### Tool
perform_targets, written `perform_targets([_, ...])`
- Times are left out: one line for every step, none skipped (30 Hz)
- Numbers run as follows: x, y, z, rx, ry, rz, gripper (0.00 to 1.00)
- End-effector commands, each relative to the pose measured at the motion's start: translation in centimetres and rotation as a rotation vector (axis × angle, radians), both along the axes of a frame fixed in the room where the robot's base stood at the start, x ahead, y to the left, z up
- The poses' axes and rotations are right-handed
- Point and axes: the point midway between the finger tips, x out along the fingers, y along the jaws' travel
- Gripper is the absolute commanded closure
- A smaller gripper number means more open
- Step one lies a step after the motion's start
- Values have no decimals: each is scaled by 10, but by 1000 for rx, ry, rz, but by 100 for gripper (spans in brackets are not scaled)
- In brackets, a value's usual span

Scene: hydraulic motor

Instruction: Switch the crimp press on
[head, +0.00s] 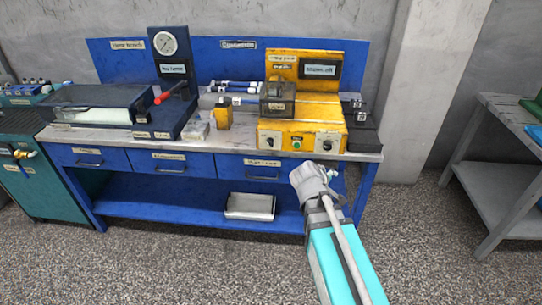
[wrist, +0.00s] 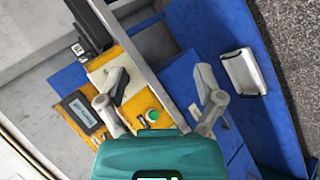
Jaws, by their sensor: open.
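The crimp press (head: 320,112) is the yellow machine at the right of the blue workbench. Its front panel has a green button (head: 296,143) between two dark round knobs, one at left (head: 269,140) and one at right (head: 327,142). In the wrist view the green button (wrist: 152,115) shows between the finger bases, beside the yellow body. My gripper (wrist: 160,78) is open and empty, its two grey fingers spread wide. In the head view my arm reaches up from the bottom right to just below the press front. The gripper's fingertips are hard to make out there.
Blue drawers (head: 186,163) lie under the worktop. A metal tray (head: 250,206) sits on the lower shelf. Another table (head: 500,150) stands at right, with open floor between.

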Motion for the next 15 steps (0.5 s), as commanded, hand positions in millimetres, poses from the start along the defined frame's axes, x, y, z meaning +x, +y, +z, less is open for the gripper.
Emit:
perform_targets([12, 10, -12, -67, -28, 65, 14])
perform_targets([17, 15, -12, -114, -45, 106, 14])
perform_targets([25, 23, -12, -172, -67, 159, 14])
perform_targets([31, 29, -11, -218, -84, 199, 14])
perform_targets([36, 36, -11, -266, -99, 239, 14])
perform_targets([42, 46, -11, -327, -121, 293, 14])
perform_targets([47, 53, -10, -374, -135, 332, 14])
perform_targets([51, 62, -10, -422, -150, 373, 14])
perform_targets([57, 73, -10, -486, -169, 426, 14])
perform_targets([61, 82, -10, -533, -184, 466, 14])
perform_targets([64, 92, -10, -583, -197, 506, 14])
perform_targets([68, 105, -10, -646, -215, 558, 14])
perform_targets([70, 115, -10, -693, -227, 595, 14])
perform_targets([72, 125, -10, -739, -238, 632, 14])
perform_targets([74, 137, -11, -798, -254, 676, 14])
